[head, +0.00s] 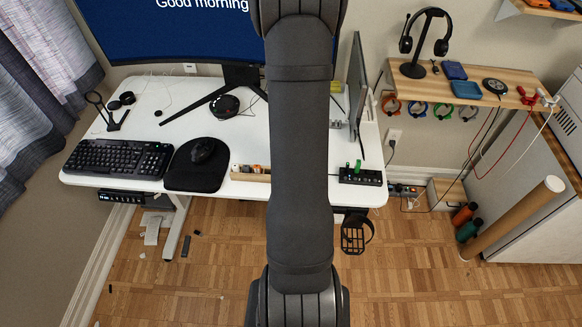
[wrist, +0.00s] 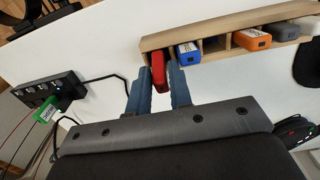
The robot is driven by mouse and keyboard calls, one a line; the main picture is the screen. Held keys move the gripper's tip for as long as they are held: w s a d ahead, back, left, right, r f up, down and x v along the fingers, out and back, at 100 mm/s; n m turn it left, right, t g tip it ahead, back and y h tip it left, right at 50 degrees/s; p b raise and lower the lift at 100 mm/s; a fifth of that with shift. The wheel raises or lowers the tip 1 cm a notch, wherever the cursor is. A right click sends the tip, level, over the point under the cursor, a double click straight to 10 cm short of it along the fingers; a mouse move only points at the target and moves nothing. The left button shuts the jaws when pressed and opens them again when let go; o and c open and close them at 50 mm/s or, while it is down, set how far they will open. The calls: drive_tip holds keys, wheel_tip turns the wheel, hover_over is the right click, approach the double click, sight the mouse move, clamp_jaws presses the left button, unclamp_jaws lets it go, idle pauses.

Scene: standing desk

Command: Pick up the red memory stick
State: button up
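The red memory stick (wrist: 158,73) is at the left end of the wooden holder (wrist: 220,57) in the wrist view. In the head view the holder (head: 250,178) shows at the desk's front edge; my arm hides the gripper and the red stick.
A blue stick (wrist: 187,52), an orange stick (wrist: 252,39) and a grey stick (wrist: 285,32) sit in the holder. A black power strip (head: 361,176) with a green stick stands to the right in the head view. A mouse (head: 203,150) and keyboard (head: 117,158) are left.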

drive_tip(key=shift+f, duration=0.25)
clamp_jaws()
drive_tip(key=shift+r, duration=0.1)
